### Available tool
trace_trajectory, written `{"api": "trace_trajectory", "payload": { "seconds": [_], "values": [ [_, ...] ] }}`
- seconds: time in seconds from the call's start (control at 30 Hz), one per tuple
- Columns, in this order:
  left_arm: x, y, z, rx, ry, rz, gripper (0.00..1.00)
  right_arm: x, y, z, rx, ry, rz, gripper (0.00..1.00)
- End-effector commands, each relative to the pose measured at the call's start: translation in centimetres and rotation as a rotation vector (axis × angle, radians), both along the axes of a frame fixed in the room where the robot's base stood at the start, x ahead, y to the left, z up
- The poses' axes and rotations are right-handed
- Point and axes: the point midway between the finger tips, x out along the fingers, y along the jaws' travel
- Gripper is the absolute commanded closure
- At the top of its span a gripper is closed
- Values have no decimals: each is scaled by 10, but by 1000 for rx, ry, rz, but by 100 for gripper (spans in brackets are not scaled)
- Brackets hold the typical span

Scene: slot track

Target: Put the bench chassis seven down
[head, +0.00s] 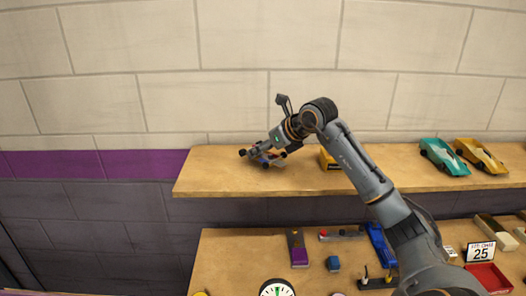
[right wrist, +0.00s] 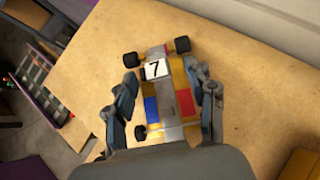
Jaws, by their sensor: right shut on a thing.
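The chassis with a white 7 label (right wrist: 157,69) is in the right wrist view, with black wheels and yellow, blue and red patches. My right gripper (right wrist: 165,100) is shut on its sides, one finger on each side. In the head view my right gripper (head: 277,146) is at the left part of the wooden shelf (head: 215,183), with the chassis (head: 264,157) in it. The chassis is at or just above the shelf surface; I cannot tell whether it touches. My left gripper is not in view.
A yellow block (head: 327,160) sits on the shelf right of the gripper. Teal (head: 442,156) and yellow-orange (head: 482,155) cars stand farther right. The lower bench holds a purple-ended block (head: 298,248), a blue cube (head: 333,264), a red tray (head: 487,277) and a 25 card (head: 481,252).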

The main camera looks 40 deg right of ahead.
Motion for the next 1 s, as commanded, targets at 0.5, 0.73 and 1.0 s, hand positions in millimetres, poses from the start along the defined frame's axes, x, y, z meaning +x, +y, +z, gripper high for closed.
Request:
{"api": "trace_trajectory", "payload": {
  "seconds": [0.5, 0.73, 1.0],
  "values": [
    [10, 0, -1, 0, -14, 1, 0, -1, 0, -20, 0, -2, -1, 78],
    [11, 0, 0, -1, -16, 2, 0, -1, 0, -19, 0, -1, 0, 22],
    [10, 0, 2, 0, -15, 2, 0, -1, 0, -18, 1, -1, -1, 22]
  ]
}}
